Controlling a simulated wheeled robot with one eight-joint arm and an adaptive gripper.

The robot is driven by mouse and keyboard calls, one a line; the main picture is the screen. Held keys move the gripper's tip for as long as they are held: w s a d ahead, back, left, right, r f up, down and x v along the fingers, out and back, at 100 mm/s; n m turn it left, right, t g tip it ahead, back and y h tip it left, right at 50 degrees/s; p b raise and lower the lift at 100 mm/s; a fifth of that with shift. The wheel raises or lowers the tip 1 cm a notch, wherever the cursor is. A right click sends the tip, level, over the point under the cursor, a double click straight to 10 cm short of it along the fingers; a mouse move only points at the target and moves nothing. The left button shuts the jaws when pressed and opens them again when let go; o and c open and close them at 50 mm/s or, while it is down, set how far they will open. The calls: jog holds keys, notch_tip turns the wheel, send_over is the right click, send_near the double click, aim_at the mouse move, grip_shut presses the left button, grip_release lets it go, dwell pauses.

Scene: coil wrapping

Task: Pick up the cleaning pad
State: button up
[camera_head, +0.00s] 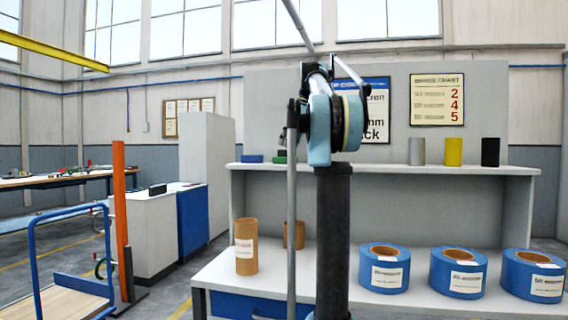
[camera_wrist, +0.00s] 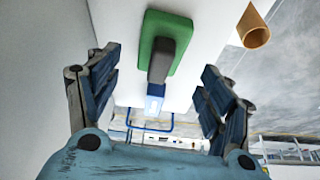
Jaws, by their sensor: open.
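A green block with a dark grey grip on top, likely the cleaning pad (camera_wrist: 163,32), lies on the white shelf. It also shows in the head view (camera_head: 281,157), partly hidden behind my arm. In the wrist view my gripper (camera_wrist: 160,60) is open, with one finger on each side of the pad's line. Nothing is held, and the fingers look apart from the pad. A smaller blue block (camera_wrist: 155,90) sits beyond the green one in the wrist view; it also shows left of it in the head view (camera_head: 253,158).
The upper shelf (camera_head: 400,170) also holds grey, yellow and black cylinders at right. The lower counter (camera_head: 225,280) holds several blue coils (camera_head: 384,268) and brown tubes (camera_head: 245,246). A cart with a blue handle (camera_head: 70,215) and an orange post (camera_head: 121,215) stand at left.

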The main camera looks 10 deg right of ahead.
aim_at(285, 152)
jog(key=x, duration=0.4)
jog(key=shift+w+a+f, duration=0.1)
jog(key=shift+w+f, duration=0.05)
jog(key=shift+f, duration=0.25)
jog(key=c, duration=1.2)
